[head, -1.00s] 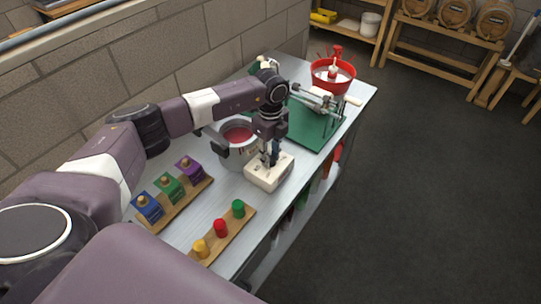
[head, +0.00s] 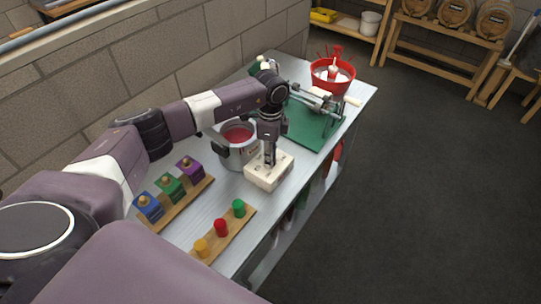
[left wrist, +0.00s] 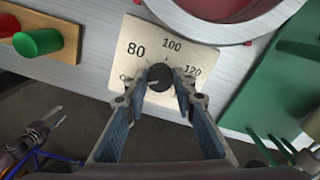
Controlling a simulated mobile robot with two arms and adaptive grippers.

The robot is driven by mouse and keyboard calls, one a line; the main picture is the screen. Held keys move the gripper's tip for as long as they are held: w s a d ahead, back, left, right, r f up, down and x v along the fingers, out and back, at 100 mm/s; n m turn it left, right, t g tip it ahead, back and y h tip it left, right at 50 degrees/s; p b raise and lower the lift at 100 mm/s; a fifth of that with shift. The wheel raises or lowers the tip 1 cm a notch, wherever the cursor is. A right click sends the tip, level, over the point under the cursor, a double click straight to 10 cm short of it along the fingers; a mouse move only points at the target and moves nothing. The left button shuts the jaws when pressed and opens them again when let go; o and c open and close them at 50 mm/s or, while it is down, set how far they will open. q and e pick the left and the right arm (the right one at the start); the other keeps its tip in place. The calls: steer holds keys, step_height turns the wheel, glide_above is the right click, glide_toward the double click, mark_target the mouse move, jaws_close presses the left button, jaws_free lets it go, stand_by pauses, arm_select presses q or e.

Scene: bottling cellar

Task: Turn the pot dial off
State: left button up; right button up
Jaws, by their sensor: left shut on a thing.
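A cream control box (head: 260,178) stands on the metal bench in front of a grey pot (head: 240,158) of red liquid. In the left wrist view the box's face (left wrist: 130,38) carries the figures 80, 100 and 120, and part of a mark beginning with O at the left. Its dark round dial (left wrist: 160,71) sits between my fingertips. My left gripper (head: 269,161) points down over the box; in the left wrist view the gripper (left wrist: 170,80) is shut on the dial. The fingers partly cover the scale, and I cannot tell the dial's setting. My right gripper is out of view.
Blue, green and purple blocks stand on a wooden board (head: 180,205). Yellow, red and green pegs stand on another board (head: 220,243). Behind are a green-based device (head: 312,132) and a red tub (head: 332,88). The floor at right is clear.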

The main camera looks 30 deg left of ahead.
arm_select(q)
steer(key=shift+w, duration=0.1)
jaws_close()
steer(key=o, duration=1.1)
jaws_free()
steer(key=shift+o, duration=0.2)
steer(key=shift+r, duration=0.1)
step_height(320, 180, up, 12)
